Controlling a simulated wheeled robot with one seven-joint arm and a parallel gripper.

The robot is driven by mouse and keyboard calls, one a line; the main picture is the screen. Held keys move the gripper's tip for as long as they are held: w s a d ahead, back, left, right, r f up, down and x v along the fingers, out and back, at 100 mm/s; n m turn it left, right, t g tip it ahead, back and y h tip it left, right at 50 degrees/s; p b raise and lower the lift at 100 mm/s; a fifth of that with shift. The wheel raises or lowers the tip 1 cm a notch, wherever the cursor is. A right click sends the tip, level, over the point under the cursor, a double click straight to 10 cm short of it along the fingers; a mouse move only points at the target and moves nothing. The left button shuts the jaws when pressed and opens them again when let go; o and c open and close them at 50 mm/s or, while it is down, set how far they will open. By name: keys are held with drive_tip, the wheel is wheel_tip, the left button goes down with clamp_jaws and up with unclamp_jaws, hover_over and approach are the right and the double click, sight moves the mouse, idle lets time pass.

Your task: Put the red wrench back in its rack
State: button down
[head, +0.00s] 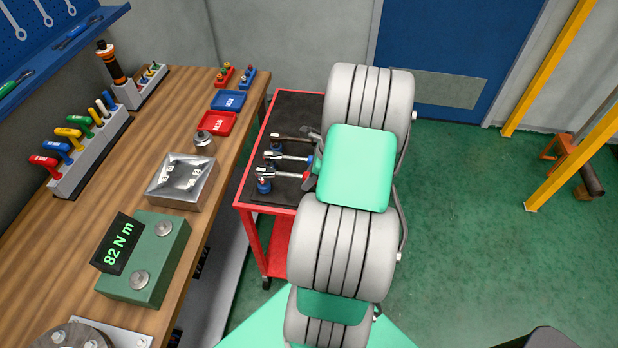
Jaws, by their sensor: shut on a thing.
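The red wrench (283,174) lies level over the black top of the red cart, its silver shaft pointing left and its red grip at the right. My gripper (309,178) is at that red grip and shut on it; my arm partly hides the fingers. I cannot tell whether the wrench touches the mat. A blue-gripped wrench (286,156) and a dark one (290,139) lie behind it. A grey rack (100,150) on the bench holds several coloured handles, one of them red. A blue wall rack (45,45) at upper left carries wrench shapes.
The wooden bench (120,232) holds a green torque tester (150,262), a metal block (181,181), and red (216,124) and blue (227,100) trays. The red cart (262,226) stands beside it. Green floor (470,230) is open at right, with yellow posts beyond.

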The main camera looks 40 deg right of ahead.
drive_tip(key=shift+f+b, duration=0.55)
drive_tip(key=shift+f, duration=0.45)
idle(0.6)
drive_tip(key=shift+f, duration=0.15)
idle(0.7)
drive_tip(key=c, duration=1.1)
unclamp_jaws()
drive_tip(key=shift+o, duration=0.2)
drive_tip(key=v, duration=0.8)
drive_tip(key=shift+a+b, duration=0.1)
drive_tip(key=shift+b, duration=0.3)
